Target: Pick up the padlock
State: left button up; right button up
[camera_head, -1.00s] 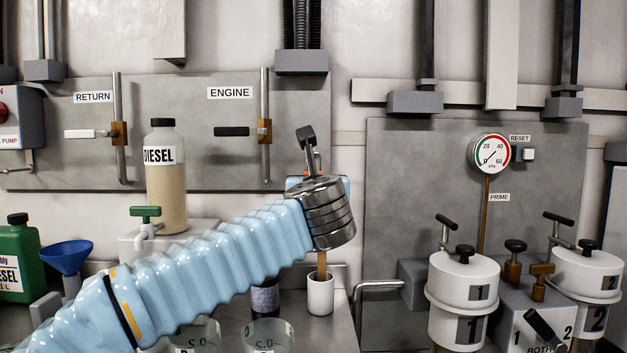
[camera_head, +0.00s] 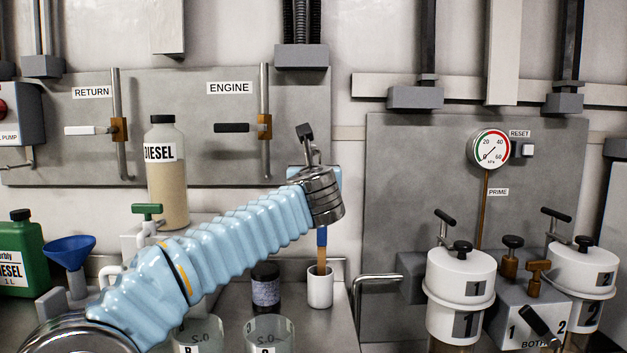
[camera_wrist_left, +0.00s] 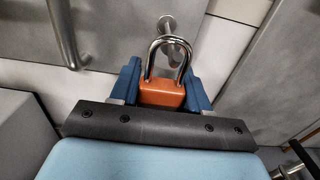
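The padlock (camera_wrist_left: 162,94) shows in the left wrist view, with an orange body and a silver shackle pointing up the picture. My left gripper (camera_wrist_left: 161,74) has its blue fingers on either side of the body, close against it with no clear gap. A silver wall peg (camera_wrist_left: 169,24) shows behind the shackle; I cannot tell whether the shackle still hangs on it. In the head view my left gripper (camera_head: 328,174) is mostly hidden behind its own wrist, in front of the wall, and the padlock is hidden. My right gripper is out of view.
A white cup (camera_head: 320,288) with a brush and a dark jar (camera_head: 265,288) stand below the wrist. A diesel bottle (camera_head: 167,190) stands to the left. A metal rail (camera_head: 358,290) and white filter canisters (camera_head: 460,285) are to the right.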

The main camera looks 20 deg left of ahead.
pick_arm(q)
jog(key=c, duration=0.6)
jog(key=shift+c, duration=0.2)
jog(key=shift+r, duration=0.15)
jog(key=r+b+v, duration=0.1)
jog(key=b+v, duration=0.2)
jog(key=v, duration=1.5)
